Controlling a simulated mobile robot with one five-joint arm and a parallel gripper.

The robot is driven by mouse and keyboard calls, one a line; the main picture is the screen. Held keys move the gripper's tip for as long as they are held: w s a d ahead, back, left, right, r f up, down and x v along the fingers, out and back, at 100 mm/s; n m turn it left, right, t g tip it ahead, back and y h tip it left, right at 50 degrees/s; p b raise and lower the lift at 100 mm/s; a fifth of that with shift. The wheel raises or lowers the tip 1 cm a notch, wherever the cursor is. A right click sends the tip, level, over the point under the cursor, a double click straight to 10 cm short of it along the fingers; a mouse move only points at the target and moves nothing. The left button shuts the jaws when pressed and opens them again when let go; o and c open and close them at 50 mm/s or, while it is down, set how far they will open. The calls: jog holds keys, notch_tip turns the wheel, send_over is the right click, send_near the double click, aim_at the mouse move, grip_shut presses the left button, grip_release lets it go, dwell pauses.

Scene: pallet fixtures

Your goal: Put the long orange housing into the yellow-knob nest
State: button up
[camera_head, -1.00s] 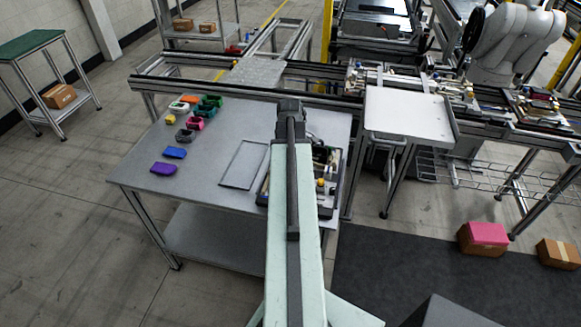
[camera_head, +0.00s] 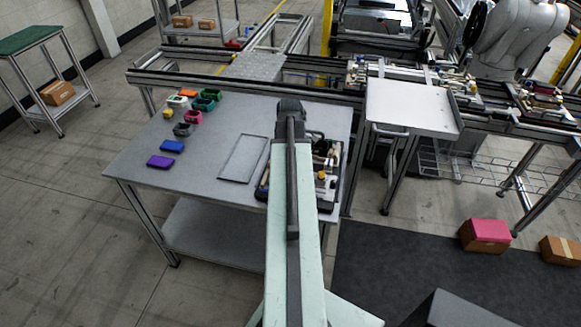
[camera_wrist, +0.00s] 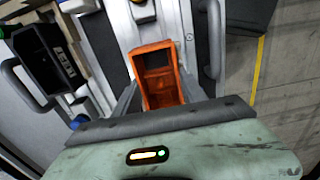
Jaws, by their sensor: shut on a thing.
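The orange housing (camera_wrist: 155,72) is an open, box-like part seen in the wrist view. My gripper (camera_wrist: 158,88) is shut on it, with one finger along each side. In the head view my own arm hides the gripper and the housing. A fixture tray (camera_head: 330,190) sits at the right end of the grey table, partly behind my arm, with a yellow knob (camera_head: 321,175) on it. I cannot make out the nest beside that knob. A small yellow spot also shows at the top of the wrist view.
Several coloured parts stand at the table's left, among them a purple one (camera_head: 160,162) and a blue one (camera_head: 171,146). An empty outlined rectangle (camera_head: 243,158) lies mid-table. A black bin (camera_wrist: 45,60) and a grey handle (camera_wrist: 215,40) flank the housing in the wrist view.

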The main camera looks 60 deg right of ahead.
jog(key=shift+f+b, duration=0.45)
jog(key=shift+f, duration=0.2)
jog(key=o, duration=1.6)
jog(key=shift+c, duration=0.2)
jog(key=shift+r, duration=0.15)
notch_tip(320, 180, up, 8)
jog(key=p, duration=0.8)
jog(key=shift+f, duration=0.2)
